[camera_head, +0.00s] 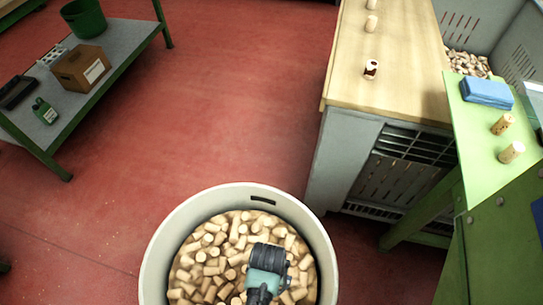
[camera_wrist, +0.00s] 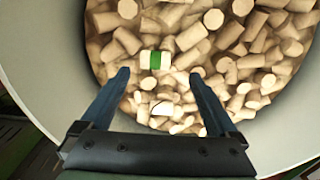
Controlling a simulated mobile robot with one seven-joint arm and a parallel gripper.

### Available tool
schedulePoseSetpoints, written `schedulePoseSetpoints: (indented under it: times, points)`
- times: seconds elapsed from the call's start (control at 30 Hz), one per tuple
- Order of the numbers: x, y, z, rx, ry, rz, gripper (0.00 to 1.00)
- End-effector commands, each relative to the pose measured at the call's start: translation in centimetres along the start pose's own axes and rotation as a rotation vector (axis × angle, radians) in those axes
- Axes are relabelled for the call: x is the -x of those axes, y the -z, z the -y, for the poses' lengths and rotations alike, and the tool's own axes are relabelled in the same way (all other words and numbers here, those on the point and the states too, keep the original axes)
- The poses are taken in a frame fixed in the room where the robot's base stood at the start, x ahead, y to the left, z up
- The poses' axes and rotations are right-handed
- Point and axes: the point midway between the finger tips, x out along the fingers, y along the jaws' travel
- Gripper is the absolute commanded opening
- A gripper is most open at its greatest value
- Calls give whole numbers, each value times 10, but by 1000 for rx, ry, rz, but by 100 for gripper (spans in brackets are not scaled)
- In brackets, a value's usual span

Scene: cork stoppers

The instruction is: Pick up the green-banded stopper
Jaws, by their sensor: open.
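The green-banded stopper (camera_wrist: 155,60) is pale with a green band around its middle and lies on its side on the heap of corks in the wrist view. My gripper (camera_wrist: 163,75) is open, with one blue finger to each side of the space just below the stopper in the picture. Nothing is between the fingertips that I can tell is held. In the head view my gripper (camera_head: 262,285) is over the cork-filled tub (camera_head: 324,240), and the green-banded stopper cannot be made out there.
Plain corks (camera_wrist: 240,50) surround the stopper closely. The tub's pale wall (camera_wrist: 45,50) curves around the heap. A wooden-topped counter (camera_head: 390,80) and a green table (camera_head: 480,125) with a blue cloth (camera_head: 487,92) stand to the right. Red floor (camera_head: 240,100) is clear beyond the tub.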

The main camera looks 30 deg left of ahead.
Motion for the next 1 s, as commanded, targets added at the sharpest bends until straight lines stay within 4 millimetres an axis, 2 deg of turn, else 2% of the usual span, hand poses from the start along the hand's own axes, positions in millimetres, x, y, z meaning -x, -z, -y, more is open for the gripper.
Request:
schedulePoseSetpoints:
  times: [0.4,0.7,1.0]
  points:
    - [-51,1,-8,0,0,0,95]
    - [-53,1,-8,0,0,-2,95]
    - [-53,1,-8,0,0,-2,41]
